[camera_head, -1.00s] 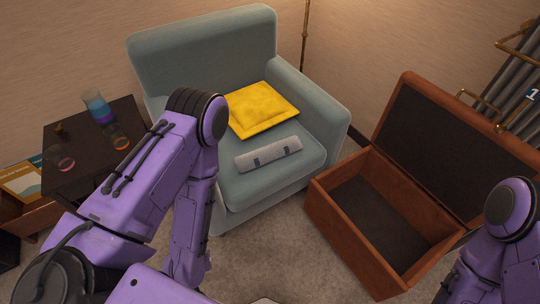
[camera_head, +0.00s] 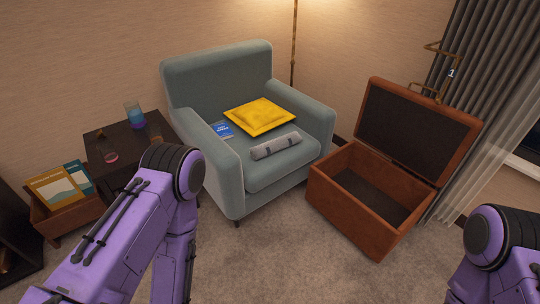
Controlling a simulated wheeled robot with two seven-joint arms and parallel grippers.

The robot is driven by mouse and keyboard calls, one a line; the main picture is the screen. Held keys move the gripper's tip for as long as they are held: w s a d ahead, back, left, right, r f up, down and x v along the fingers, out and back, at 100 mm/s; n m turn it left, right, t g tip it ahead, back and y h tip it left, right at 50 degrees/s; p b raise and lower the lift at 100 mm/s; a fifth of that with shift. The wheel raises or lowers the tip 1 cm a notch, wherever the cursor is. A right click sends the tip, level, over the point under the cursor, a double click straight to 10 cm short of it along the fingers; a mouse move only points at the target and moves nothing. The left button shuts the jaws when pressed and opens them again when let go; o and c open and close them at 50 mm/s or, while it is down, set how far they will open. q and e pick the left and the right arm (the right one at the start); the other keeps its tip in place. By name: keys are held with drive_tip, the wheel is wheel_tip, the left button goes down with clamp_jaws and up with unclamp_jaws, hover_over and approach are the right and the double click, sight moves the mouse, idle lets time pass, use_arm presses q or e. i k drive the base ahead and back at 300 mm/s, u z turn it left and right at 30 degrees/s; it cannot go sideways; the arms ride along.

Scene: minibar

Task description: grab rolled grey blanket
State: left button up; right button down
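The rolled grey blanket (camera_head: 276,146) lies on the front of the seat of a blue-grey armchair (camera_head: 215,80). Two dark straps go around it. Nothing touches it from my side. My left arm comes in at the lower left and my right arm at the lower right edge. Both grippers are outside the picture, so their state is hidden.
An open, empty-looking brown trunk (camera_head: 345,215) stands right of the chair. A dark side table (camera_head: 112,171) with glasses stands left. Carpet (camera_head: 260,250) is free in front.

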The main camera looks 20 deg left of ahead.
sight(266, 150)
drive_tip(key=u, duration=0.65)
drive_tip(key=i, duration=1.15)
drive_tip(key=z, duration=0.25)
